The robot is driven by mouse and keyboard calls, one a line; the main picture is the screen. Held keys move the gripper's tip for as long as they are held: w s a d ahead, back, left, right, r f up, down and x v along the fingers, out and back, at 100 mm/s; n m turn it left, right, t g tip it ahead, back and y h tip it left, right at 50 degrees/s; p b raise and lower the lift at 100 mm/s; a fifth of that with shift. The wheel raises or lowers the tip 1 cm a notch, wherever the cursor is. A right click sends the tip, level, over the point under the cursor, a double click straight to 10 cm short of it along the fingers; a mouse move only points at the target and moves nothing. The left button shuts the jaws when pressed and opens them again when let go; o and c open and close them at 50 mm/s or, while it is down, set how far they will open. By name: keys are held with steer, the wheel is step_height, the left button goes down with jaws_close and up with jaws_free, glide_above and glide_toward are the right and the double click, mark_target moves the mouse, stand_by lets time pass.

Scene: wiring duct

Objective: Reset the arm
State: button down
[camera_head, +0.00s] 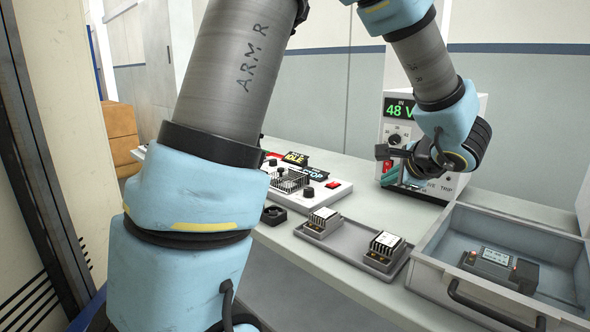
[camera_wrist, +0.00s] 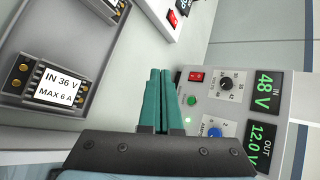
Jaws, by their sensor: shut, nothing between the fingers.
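My gripper (camera_wrist: 158,100) shows in the wrist view with its two green fingers closed together and nothing between them. In the head view my gripper (camera_head: 390,176) hangs above the bench, in front of the power supply (camera_head: 399,108). My arm is bent, with its upper link crossing the left half of the head view. The power supply also shows in the wrist view (camera_wrist: 240,105), reading 48 V in and 12.0 V out. I cannot tell whether the fingers touch anything, but they look apart from its panel.
A grey tray (camera_head: 345,248) holds two small modules (camera_head: 321,222), (camera_head: 384,248). A grey drawer-like bin (camera_head: 465,222) at the right holds a dark device (camera_head: 490,262). A white panel (camera_head: 335,195) with switches and an IDLE sign stands further back. Cardboard boxes (camera_head: 120,135) are at the left.

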steer(key=s+a+f+n+g, duration=0.1)
steer(key=a+f+n+g, duration=0.1)
steer(key=a, duration=0.4)
steer(key=s+a+f+n+g+y, duration=0.1)
steer(key=a+f+n+g, duration=0.1)
steer(key=a, duration=0.4)
steer(key=s+a+f+n+g, duration=0.2)
steer(key=a+n, duration=0.1)
steer(key=a, duration=0.3)
steer(key=shift+a+f+n+g+y, duration=0.1)
steer(key=shift+f+n+g+y, duration=0.2)
steer(key=shift+f+n+g, duration=0.1)
steer(key=s+a+f+n+g+h, duration=0.15)
steer(key=s+a+n+h, duration=0.25)
steer(key=a+n, duration=0.65)
step_height(320, 180, down, 11)
steer(key=s+d+b, duration=0.1)
steer(key=s+b, duration=0.1)
steer(key=b, duration=0.8)
steer(key=w+p+v, duration=0.2)
steer(key=p+v, duration=0.9)
steer(key=p, duration=0.1)
steer(key=shift+w+d+r+g, duration=0.2)
steer(key=shift+d+r+g, duration=0.1)
steer(key=shift+r+g, duration=0.25)
